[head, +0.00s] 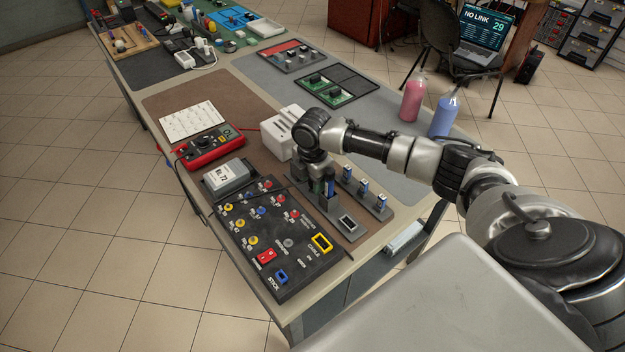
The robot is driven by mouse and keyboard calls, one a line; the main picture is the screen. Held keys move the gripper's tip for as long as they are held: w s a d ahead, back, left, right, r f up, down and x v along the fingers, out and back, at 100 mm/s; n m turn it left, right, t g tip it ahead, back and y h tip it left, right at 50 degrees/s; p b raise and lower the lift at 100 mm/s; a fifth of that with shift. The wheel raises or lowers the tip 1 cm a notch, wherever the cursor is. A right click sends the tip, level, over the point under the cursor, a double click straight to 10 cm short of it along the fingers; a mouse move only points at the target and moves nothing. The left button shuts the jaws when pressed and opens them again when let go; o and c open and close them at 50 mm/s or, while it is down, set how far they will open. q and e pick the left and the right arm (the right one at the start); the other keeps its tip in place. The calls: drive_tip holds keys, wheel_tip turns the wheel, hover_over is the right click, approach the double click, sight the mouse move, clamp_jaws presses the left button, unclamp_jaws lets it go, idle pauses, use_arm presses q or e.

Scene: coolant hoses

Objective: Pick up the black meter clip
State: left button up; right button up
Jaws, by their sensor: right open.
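I cannot make out the black meter clip for certain. The red multimeter (213,146) lies on the brown mat, with a dark lead (168,160) at its left end and a red lead running right towards a white device. My right gripper (321,190) points down at the right edge of the black panel (300,262), beside a grey holder (346,223). It is open; its fingertips are small and partly hidden among the parts there, and my wrist hides what lies behind it. My left gripper is not in view.
Blue-topped sticks (363,185) stand in a grey rack right of my gripper. A grey labelled box (227,176) sits at the panel's far end, a white device (283,132) behind my wrist. Pink (412,98) and blue (444,117) bottles stand at the table's right edge.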

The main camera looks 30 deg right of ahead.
drive_tip(key=shift+f, duration=0.7)
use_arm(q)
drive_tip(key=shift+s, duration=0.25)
use_arm(e)
clamp_jaws()
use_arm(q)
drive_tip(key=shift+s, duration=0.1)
use_arm(e)
drive_tip(key=shift+r, duration=0.1)
wheel_tip(320, 180, up, 9)
drive_tip(key=shift+r, duration=0.75)
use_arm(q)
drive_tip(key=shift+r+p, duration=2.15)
use_arm(e)
drive_tip(key=shift+r, duration=1.2)
